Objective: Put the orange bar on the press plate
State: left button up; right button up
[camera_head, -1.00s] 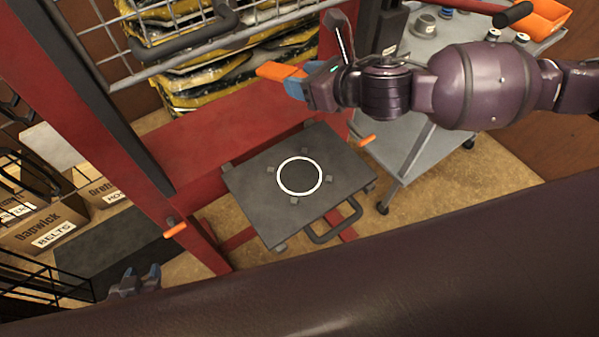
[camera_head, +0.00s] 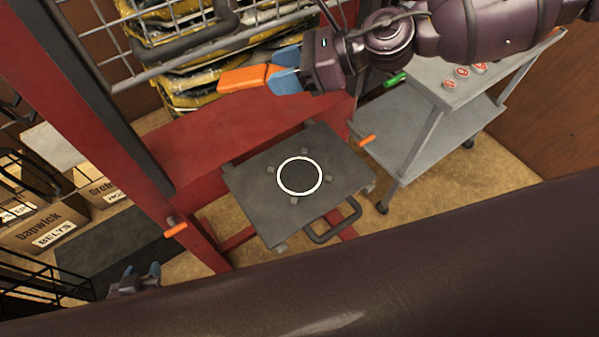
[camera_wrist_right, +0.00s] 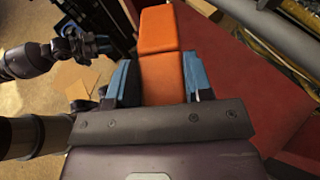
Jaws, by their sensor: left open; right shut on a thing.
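The orange bar (camera_head: 243,78) is held in my right gripper (camera_head: 285,78), above the red frame beam. It also shows in the right wrist view (camera_wrist_right: 158,40), between the two blue fingertips (camera_wrist_right: 160,80), reaching out beyond them. The press plate (camera_head: 258,208) is dark grey and square, with a white ring and several small studs on top. It lies bare, below and to the right of the bar in the head view. My left gripper (camera_head: 136,276) is open and empty at the lower left, apart from the plate; its tips are blue.
A red press frame (camera_head: 190,140) surrounds the back and left of the plate. A wire mesh guard (camera_head: 110,65) stands behind. A grey cart (camera_head: 440,135) stands at right. Boxes (camera_head: 45,225) are at left. My large dark arm link crosses the front.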

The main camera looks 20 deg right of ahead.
jog(key=shift+s+a+r+n+g+y, duration=0.2)
jog(key=shift+s+n+g+y, duration=0.3)
jog(key=shift+n+g, duration=0.5)
jog(key=s+n+g, duration=0.2)
jog(key=g, duration=0.1)
jog(key=n+g+b, duration=0.4)
jog(key=b, duration=0.1)
send_over(310, 169)
jog(key=shift+h, duration=0.4)
notch_tip(310, 169, down, 14)
jog(key=shift+w+r, duration=0.1)
jog(key=shift+r, duration=0.05)
jog(key=shift+f, duration=0.25)
notch_tip(310, 169, down, 5)
jog(key=shift+r+b, duration=0.1)
jog(key=shift+b, duration=1)
jog(key=shift+f, duration=0.3)
jog(key=shift+f+b, duration=0.3)
jog(key=o, duration=0.9)
jog(key=shift+f, duration=0.15)
jog(key=shift+c, duration=0.2)
jog(key=o, duration=0.5)
jog(key=shift+c, duration=0.2)
pick_arm(q)
notch_tip(310, 169, down, 8)
jog(key=shift+s+d+g, duration=0.15)
jog(key=shift+s+g, duration=0.15)
jog(key=shift+s, duration=0.1)
